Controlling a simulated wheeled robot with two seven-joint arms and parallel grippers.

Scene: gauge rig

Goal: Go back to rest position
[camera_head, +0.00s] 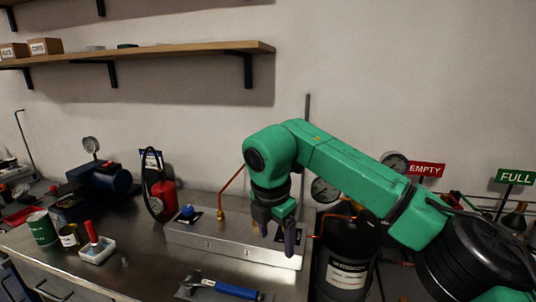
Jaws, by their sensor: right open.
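My right arm reaches in from the right in green, bent over the bench. My right gripper (276,226) points down above the right part of the grey metal manifold block (210,240), with its dark fingers apart and nothing seen between them. A copper pipe fitting (221,212) and a blue knob (187,212) stand on the block to the left of the gripper. My left gripper is not in view.
A gauge (325,190) and a dark cylinder (345,255) stand close by the right arm. A red extinguisher (163,195), a green can (41,228) and a white tray (97,251) stand left. A wooden shelf (180,49) hangs above.

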